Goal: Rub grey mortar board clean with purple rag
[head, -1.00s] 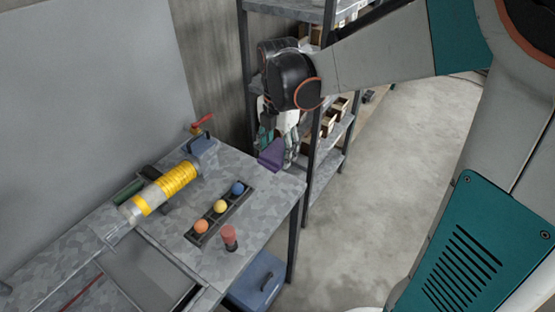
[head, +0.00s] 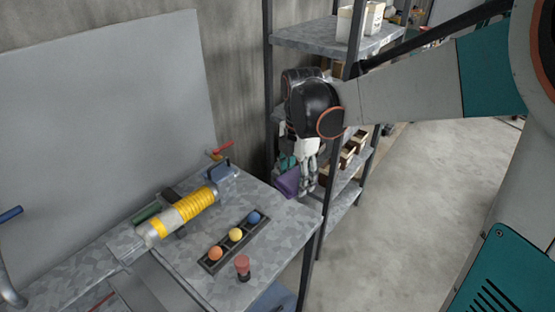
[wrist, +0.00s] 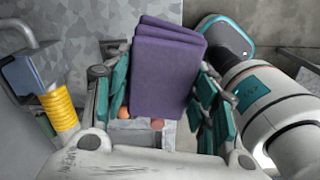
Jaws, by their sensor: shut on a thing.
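A folded purple rag (wrist: 168,72) is held between my gripper's teal-padded fingers in the wrist view. In the head view the rag (head: 288,183) shows beside my gripper (head: 302,178), at the far right corner of the grey worktable (head: 290,215). I cannot tell whether the rag touches the tabletop. A large flat grey panel (head: 105,110) stands upright behind the table. A flat grey tray-like surface (head: 152,283) lies at the lower left, cut off by the frame. I cannot tell for sure which of these is the mortar board.
A yellow-banded cylinder tool (head: 185,212) lies on the table. A black rack holds orange, yellow and blue balls (head: 235,235). A red-topped peg (head: 242,265) stands in front. A metal shelf (head: 340,38) with boxes stands close behind my gripper. Open floor lies right.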

